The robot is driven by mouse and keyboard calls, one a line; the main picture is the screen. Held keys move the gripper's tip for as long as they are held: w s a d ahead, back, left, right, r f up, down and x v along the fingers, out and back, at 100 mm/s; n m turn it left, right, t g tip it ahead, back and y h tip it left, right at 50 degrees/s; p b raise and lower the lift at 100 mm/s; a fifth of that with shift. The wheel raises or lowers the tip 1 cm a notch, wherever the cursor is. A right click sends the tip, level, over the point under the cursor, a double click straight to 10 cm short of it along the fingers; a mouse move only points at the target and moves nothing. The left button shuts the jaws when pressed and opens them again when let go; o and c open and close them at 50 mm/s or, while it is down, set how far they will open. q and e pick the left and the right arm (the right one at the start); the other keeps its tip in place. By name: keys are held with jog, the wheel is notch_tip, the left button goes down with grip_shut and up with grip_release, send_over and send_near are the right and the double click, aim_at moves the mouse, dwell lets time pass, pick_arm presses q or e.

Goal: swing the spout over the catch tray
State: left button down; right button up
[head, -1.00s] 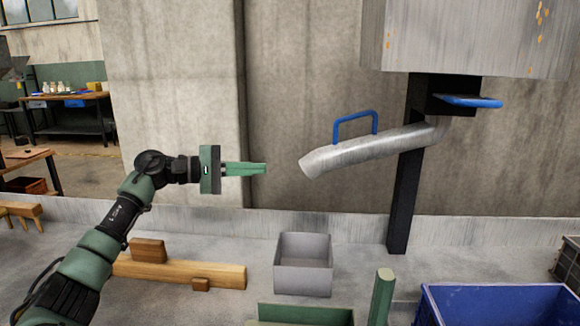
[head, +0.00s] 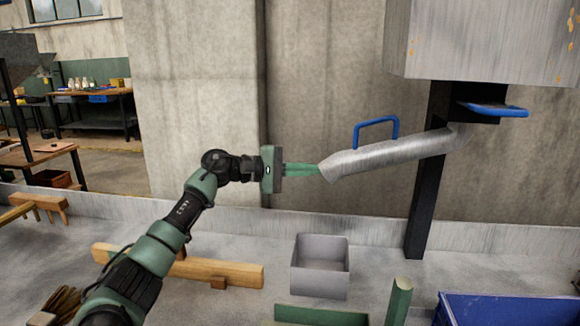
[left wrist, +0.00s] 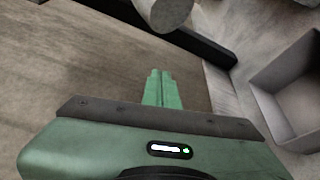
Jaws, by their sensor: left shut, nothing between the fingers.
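The grey metal spout (head: 390,158) slopes down to the left from the hopper (head: 480,45), with a blue handle (head: 377,121) on top. Its open lower end also shows in the left wrist view (left wrist: 166,10). My left gripper (head: 317,172) is shut and empty, its green fingers pointing right at the spout's lower end. In the head view the tips overlap or meet the spout's end; in the left wrist view the fingers (left wrist: 162,78) show a gap from it. My right gripper is out of view.
A blue bin (head: 510,310) and a green post (head: 399,297) stand at the lower right, near a green tray (head: 320,315). A wooden beam (head: 215,270) lies left of the box. A black post (head: 425,200) stands behind the spout.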

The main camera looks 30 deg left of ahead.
pick_arm(q)
jog(key=s+d, duration=0.1)
jog(key=s+d+r, duration=0.1)
jog(key=s, duration=0.1)
jog(key=shift+s, duration=0.1)
dwell(0.5)
